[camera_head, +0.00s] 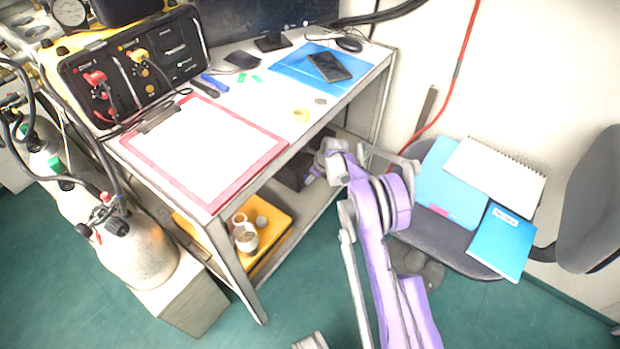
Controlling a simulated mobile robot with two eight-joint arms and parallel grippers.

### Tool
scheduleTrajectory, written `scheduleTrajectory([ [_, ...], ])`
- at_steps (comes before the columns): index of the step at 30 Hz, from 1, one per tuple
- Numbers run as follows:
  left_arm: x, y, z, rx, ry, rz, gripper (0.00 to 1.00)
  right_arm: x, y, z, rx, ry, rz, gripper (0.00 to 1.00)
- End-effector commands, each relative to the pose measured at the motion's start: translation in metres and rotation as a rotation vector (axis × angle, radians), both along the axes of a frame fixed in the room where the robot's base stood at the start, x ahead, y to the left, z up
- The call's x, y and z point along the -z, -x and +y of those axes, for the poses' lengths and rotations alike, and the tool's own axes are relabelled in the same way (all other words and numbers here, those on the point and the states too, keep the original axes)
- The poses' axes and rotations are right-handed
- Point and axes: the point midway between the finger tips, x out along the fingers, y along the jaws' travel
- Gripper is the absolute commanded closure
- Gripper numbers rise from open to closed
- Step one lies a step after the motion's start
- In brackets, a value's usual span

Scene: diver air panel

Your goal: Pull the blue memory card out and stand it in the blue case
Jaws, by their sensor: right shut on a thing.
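My right gripper (313,174) reaches in under the table's right end, beside a dark box (292,172) on the lower shelf. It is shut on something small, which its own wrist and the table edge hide. I cannot make out the blue memory card or its slot. I cannot pick out the blue case for sure. A small blue object (215,83) lies on the tabletop near the black panel.
The table (288,117) holds a red clipboard (205,145), a blue folder (290,62) with a phone (329,67), and the air panel (135,70). A yellow tray (272,246) with cups sits below. A chair (450,240) with notebooks stands right; gas cylinders (135,250) stand left.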

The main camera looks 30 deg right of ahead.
Motion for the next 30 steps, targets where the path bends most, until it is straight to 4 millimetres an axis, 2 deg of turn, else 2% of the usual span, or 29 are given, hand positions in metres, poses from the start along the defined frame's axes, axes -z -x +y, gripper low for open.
scheduleTrajectory([
  [30, 0.004, 0.000, 0.000, 0.000, 0.000, 0.001, 1.00, 0.000, 0.019, -0.008, 0.001, 0.000, 0.001, 1.00],
])
